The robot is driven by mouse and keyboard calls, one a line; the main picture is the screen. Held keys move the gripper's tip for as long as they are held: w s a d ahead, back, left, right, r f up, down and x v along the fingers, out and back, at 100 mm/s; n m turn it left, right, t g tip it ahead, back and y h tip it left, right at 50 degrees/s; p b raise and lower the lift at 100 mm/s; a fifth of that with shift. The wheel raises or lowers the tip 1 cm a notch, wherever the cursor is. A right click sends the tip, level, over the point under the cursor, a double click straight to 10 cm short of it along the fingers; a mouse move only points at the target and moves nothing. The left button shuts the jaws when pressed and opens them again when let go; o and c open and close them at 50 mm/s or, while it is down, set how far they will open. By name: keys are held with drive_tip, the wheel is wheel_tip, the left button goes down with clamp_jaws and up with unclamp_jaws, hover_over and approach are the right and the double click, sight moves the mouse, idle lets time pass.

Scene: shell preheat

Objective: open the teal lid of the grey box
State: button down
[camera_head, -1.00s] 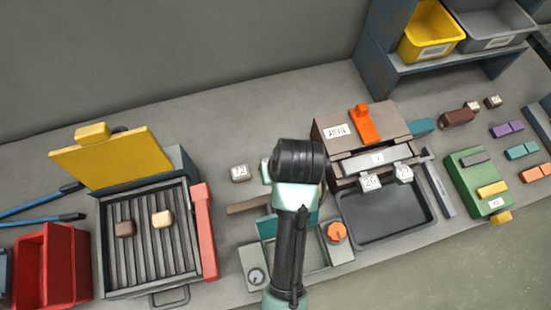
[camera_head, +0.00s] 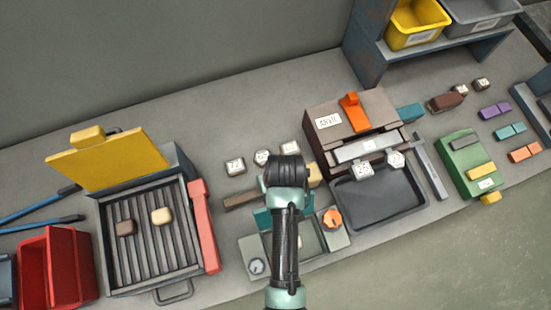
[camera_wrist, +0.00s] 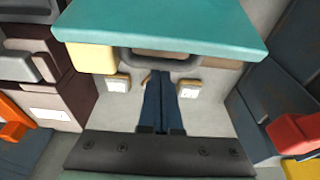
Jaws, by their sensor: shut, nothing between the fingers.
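The grey box (camera_head: 283,264) stands at the front middle of the bench in the head view, with a dial on its left and an orange knob on its right. Its teal lid (camera_head: 264,218) shows at the box's back edge, apparently raised, with part of the grey interior showing. My arm hides much of both. In the wrist view the teal lid (camera_wrist: 160,28) fills the top, with a grey handle (camera_wrist: 128,60) at its lower edge. My gripper (camera_wrist: 160,76) is shut and empty, its fingertips close to the handle; I cannot tell whether they touch. The head view hides the fingers.
Left is a grill with a raised yellow lid (camera_head: 110,160) and a red bin (camera_head: 52,268). Right are a brown machine (camera_head: 335,142) and a dark tray (camera_head: 380,205). Labelled cubes (camera_head: 235,166) and a yellow block (camera_wrist: 90,57) are nearby.

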drive_tip(key=shift+s+d+r, duration=0.15)
drive_tip(key=shift+s+r, duration=0.05)
drive_tip(key=shift+s, duration=0.2)
drive_tip(key=r+p, duration=0.1)
drive_tip(key=s+t+p, duration=0.1)
drive_tip(key=shift+s+d+r+p, duration=0.2)
drive_tip(key=shift+d+r+p, duration=0.1)
drive_tip(key=shift+r, duration=0.1)
drive_tip(key=shift+s, duration=0.15)
drive_tip(key=shift+f, duration=0.15)
